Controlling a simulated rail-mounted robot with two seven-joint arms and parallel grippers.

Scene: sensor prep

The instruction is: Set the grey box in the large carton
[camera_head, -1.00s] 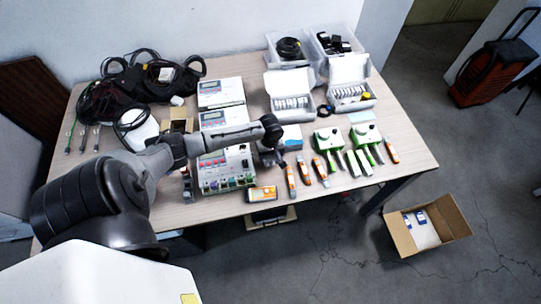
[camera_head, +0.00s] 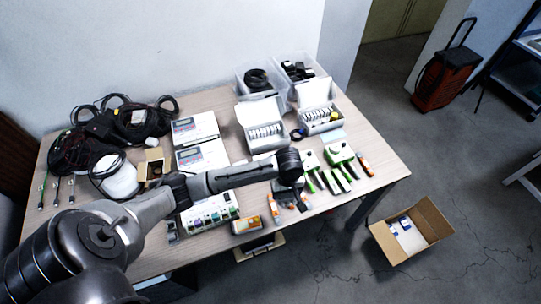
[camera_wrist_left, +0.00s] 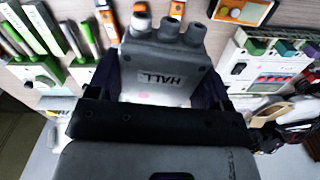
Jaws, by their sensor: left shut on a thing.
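My left gripper (camera_head: 288,184) is over the front right part of the table, among the orange and green tools. In the left wrist view its two dark fingers are shut on the grey box (camera_wrist_left: 160,72), one on each side. In the head view my arm mostly hides the box. The large carton (camera_head: 384,244) stands open on the floor to the right of the table, with blue-and-white items inside. My right gripper is not in view.
The table (camera_head: 223,100) holds black cables, grey meters (camera_head: 195,128), open white boxes (camera_head: 262,114), clear bins and green devices (camera_head: 340,151). Another carton (camera_head: 258,248) is under the front edge. A red-and-black trolley case (camera_head: 443,78) stands farther back. The floor around the large carton is clear.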

